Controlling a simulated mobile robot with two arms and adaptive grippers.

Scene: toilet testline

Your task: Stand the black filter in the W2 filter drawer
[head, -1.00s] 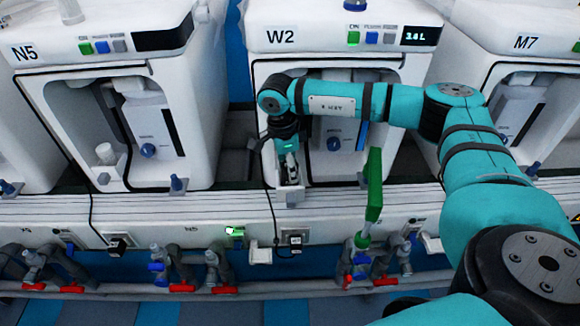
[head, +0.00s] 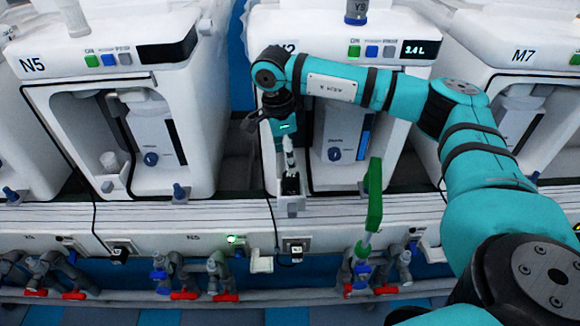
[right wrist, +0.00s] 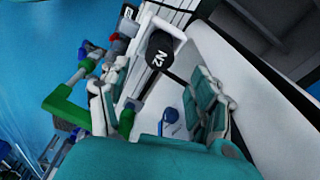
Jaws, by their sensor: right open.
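The black filter (head: 290,184) stands in the small white W2 filter drawer (head: 291,208), pulled out at the lower left of the W2 machine (head: 345,40). In the right wrist view the black filter (right wrist: 160,57) shows a white label that looks like "N2", and the white drawer rim (right wrist: 172,29) is around it. My right gripper (head: 289,160) is just above the filter, pointing down. In the right wrist view my right gripper (right wrist: 152,85) has its fingers spread, with the filter beyond the tips and nothing held. The filter's lower part is hidden in the drawer.
Machine N5 (head: 100,50) stands left and M7 (head: 520,55) right. A green handle (head: 373,195) rises right of the drawer. Pipes with red and blue valves (head: 183,295) run below the shelf. The space in front of the drawer looks clear.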

